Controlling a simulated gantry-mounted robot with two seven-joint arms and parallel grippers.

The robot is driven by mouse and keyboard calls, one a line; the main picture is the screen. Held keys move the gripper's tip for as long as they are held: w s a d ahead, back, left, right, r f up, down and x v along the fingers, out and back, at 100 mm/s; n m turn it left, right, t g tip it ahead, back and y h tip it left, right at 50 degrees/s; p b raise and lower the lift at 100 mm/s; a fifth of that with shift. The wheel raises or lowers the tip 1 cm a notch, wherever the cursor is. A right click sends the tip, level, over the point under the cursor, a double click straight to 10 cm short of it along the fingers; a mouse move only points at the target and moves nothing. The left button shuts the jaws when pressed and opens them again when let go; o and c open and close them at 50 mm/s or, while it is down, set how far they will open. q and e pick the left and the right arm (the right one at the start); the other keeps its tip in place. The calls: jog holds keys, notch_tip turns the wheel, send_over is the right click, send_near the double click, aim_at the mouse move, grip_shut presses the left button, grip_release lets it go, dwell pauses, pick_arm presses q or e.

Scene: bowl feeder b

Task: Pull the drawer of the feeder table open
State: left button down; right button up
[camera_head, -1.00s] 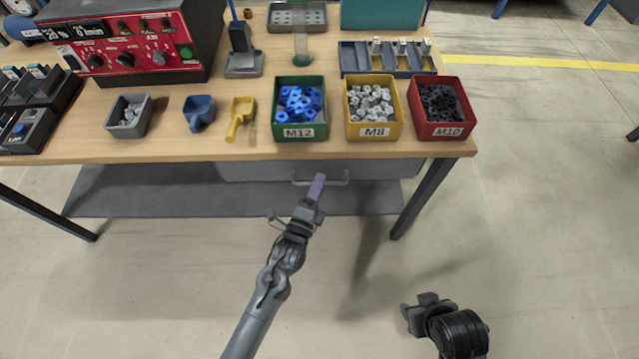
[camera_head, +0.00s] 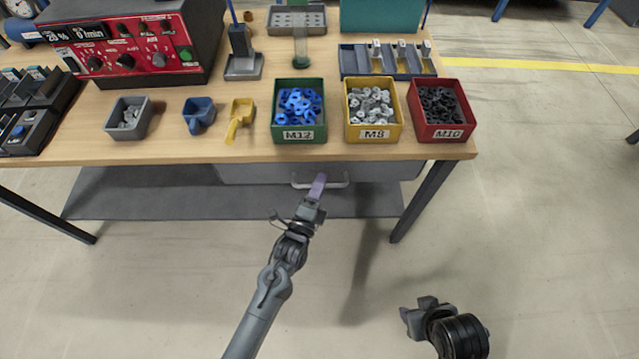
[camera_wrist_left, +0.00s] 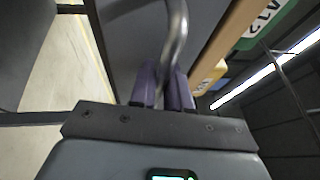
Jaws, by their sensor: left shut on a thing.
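The grey drawer (camera_head: 270,174) sits under the wooden table top, below the green and yellow bins. Its metal bar handle (camera_head: 338,184) is on the front. My left gripper (camera_head: 318,184) reaches the handle from below. In the left wrist view the purple fingers (camera_wrist_left: 164,88) are shut on the curved handle bar (camera_wrist_left: 177,40), with the drawer front (camera_wrist_left: 130,40) beyond. How far the drawer stands out is hard to tell. My right gripper (camera_head: 416,310) is low at the right, away from the table; its jaw gap is unclear.
The table top (camera_head: 180,150) carries a green M12 bin (camera_head: 300,137), a yellow M8 bin (camera_head: 373,134) and a red M10 bin (camera_head: 443,134) near its front edge. A table leg (camera_head: 422,200) stands right of the drawer. The floor in front is clear.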

pick_arm(q)
jog(key=s+p, duration=1.3)
jog(key=s, duration=1.3)
jog(key=shift+s+d+p, duration=0.25)
jog(key=shift+d+p, duration=0.1)
jog(key=shift+p, duration=0.05)
jog(key=c, duration=1.4)
grip_release()
jog(key=shift+c, duration=0.2)
jog(key=p+v, duration=0.1)
jog(key=v, duration=0.9)
jog(key=shift+s, duration=0.4)
jog(key=shift+a, duration=0.1)
